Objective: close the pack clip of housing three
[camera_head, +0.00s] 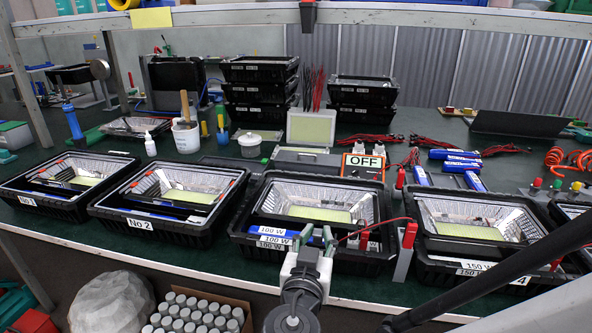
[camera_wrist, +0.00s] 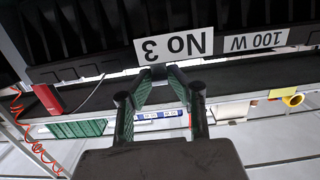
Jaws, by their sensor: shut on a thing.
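Housing three (camera_head: 240,238) is the third black floodlight housing from the left, with a reflective tray and a yellow-green panel. In the wrist view its front wall (camera_wrist: 90,68) carries an upside-down "No 3" label (camera_wrist: 174,46). My gripper (camera_head: 308,257) is at the middle of its front edge and covers part of it. That part, at the pack clip's place, is mostly hidden by the fingertips. Blue cells show just behind the gripper.
Housing No 2 (camera_head: 101,207) stands to the left and housing No 4 (camera_head: 429,270) to the right. A red-topped grey post (camera_head: 404,254) and red and black leads are close on the right. An "OFF" box (camera_head: 363,166) stands behind. A dark bar crosses the lower right.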

